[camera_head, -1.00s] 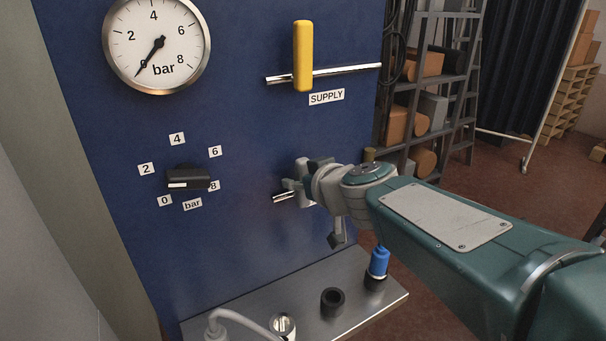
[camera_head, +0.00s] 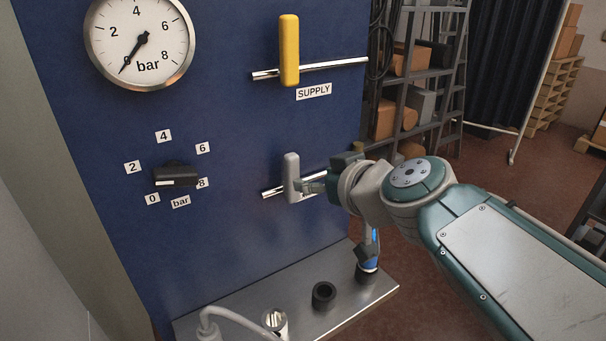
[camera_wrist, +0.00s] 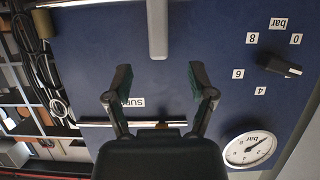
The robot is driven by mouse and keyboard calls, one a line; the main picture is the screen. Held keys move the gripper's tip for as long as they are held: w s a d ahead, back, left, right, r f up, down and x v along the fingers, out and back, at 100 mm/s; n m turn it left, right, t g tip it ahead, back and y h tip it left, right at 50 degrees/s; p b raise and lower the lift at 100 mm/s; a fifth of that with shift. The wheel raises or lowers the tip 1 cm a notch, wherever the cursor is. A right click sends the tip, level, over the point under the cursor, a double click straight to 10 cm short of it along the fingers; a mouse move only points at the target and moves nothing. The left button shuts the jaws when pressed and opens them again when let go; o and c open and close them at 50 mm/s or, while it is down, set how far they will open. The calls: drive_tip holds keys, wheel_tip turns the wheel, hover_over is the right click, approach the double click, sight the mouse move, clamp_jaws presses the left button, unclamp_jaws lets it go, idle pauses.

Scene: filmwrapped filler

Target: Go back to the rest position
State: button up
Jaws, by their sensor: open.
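My gripper (camera_wrist: 161,86) is open and empty in the wrist view, where the picture is upside down. Its two dark fingers with green pads stand wide apart. In the wrist view a grey lever handle (camera_wrist: 157,28) lies beyond the fingertips, apart from them. In the head view my gripper (camera_head: 322,180) is just right of that upright grey handle (camera_head: 291,172) on the lower pipe (camera_head: 272,192); my wrist partly covers the pipe. The yellow SUPPLY handle (camera_head: 289,52) stands upright across the upper pipe (camera_head: 343,64).
The blue panel (camera_head: 225,120) bears a gauge (camera_head: 139,42) with its needle near 0 and a black knob (camera_head: 176,175). A metal shelf (camera_head: 345,312) below holds black sockets, one with a blue piece (camera_head: 369,262) behind my arm, and a white hose (camera_head: 228,315). Shelving (camera_head: 430,95) stands right.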

drive_tip(key=shift+v, duration=1.15)
